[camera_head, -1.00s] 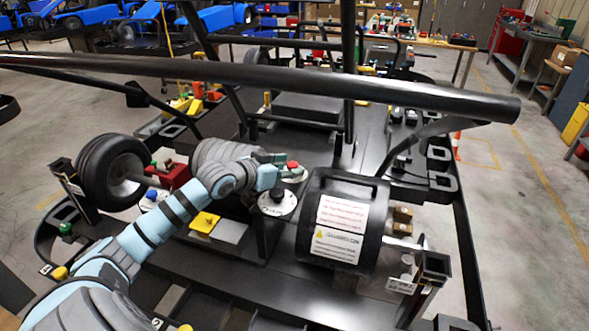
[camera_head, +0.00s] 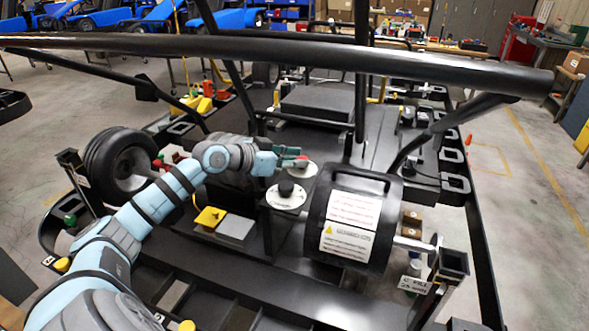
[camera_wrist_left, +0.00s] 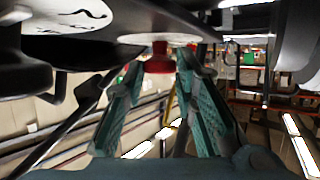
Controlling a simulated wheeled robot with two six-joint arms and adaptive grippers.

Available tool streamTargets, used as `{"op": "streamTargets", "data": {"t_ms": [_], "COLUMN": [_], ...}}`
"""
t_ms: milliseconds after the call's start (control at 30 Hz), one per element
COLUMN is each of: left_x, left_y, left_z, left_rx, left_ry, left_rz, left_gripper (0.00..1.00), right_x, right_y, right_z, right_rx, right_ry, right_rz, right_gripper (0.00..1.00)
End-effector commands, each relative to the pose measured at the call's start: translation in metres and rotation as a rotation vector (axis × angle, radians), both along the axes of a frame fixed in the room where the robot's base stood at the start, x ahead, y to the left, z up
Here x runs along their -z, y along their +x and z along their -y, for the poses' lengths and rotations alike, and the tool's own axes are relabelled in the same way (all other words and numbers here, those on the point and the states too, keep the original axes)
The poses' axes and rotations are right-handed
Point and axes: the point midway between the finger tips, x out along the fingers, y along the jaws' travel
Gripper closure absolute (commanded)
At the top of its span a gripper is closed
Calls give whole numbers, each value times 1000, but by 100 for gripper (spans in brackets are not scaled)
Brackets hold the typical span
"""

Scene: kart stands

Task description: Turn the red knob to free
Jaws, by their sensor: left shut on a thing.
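The red knob (camera_head: 301,162) sits on a round white dial plate (camera_head: 306,171) on a stand left of the black drum. My left gripper (camera_head: 296,158) reaches it from the left and is shut on it. In the left wrist view, the red knob (camera_wrist_left: 159,60) sits between the two green finger pads of my left gripper (camera_wrist_left: 160,70), under the white plate (camera_wrist_left: 146,38). The dial's lettering is too small to read, so the knob's setting cannot be told. My right gripper is out of view.
A black knob on a white dial (camera_head: 286,198) stands just in front of the red one. The black drum (camera_head: 378,245) with a label is close on the right. A long black bar (camera_head: 270,47) crosses above. A yellow block (camera_head: 210,217) lies left.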

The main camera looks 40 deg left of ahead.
Motion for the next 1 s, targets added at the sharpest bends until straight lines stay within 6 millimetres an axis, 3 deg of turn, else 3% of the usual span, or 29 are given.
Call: {"op": "streamTargets", "data": {"t_ms": [33, 233, 600, 1000], "left_x": [6, 3, 0, 2], "left_y": [2, 3, 6, 6], "left_z": [-3, -5, -7, -7], "left_rx": [28, 190, 425, 494], "left_ry": [-1, -6, -6, -1], "left_rz": [8, 10, 7, 0], "left_gripper": [100, 100, 100, 100], "right_x": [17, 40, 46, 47], "right_y": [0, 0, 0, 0], "right_z": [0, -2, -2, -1], "right_rx": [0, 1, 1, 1], "right_ry": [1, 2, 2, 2], "right_rz": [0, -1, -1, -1], "right_gripper": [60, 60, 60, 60]}}
